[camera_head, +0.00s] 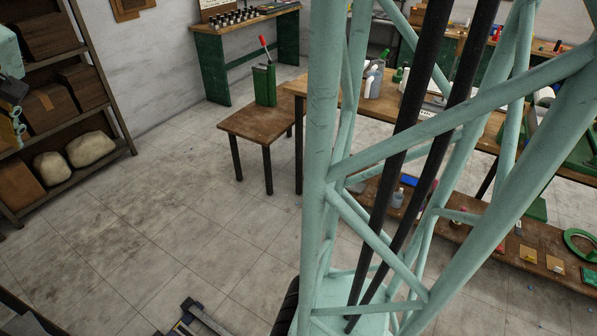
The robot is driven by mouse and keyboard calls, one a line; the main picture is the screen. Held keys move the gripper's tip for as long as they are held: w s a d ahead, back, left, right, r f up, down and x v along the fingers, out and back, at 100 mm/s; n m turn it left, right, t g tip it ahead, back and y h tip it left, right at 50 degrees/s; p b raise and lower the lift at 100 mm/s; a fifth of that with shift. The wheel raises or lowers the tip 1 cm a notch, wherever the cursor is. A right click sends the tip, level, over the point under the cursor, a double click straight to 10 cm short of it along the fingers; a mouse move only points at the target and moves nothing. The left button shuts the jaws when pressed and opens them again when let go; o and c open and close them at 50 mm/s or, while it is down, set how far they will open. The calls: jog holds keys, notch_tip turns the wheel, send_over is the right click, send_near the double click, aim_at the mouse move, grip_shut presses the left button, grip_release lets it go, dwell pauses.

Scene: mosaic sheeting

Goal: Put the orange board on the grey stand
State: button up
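I cannot make out an orange board in this view. I cannot pick out the grey stand with certainty either; a low grey and black frame (195,318) on the floor is cut off by the bottom edge. Teal and black parts at the left edge, in front of the shelf, look like the end of my arm with my gripper (18,125). They are small and cut off, so the fingers' opening and anything held cannot be told.
A teal lattice mast covers the middle and right. A shelf (125,144) with boxes and sacks stands left. A small wooden table (245,124) holds a green can (264,85). A long workbench (325,88) stands behind the mast. The floor (150,220) at centre left is clear.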

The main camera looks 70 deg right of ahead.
jog(key=s+d+f+m+g, duration=0.1)
jog(key=s+f+m+g, duration=0.1)
jog(key=s, duration=3.2)
jog(key=shift+s+f+g, duration=0.35)
jog(key=shift+f+g, duration=0.3)
jog(key=shift+g, duration=0.05)
jog(key=shift+s+b+x, duration=0.15)
jog(key=shift+b+x, duration=0.5)
jog(key=shift+b, duration=0.1)
jog(key=shift+s+b+x, duration=0.15)
jog(key=shift+b+x, duration=0.5)
jog(key=shift+b, duration=0.1)
jog(key=shift+c, duration=1.1)
jog(key=shift+a, duration=0.2)
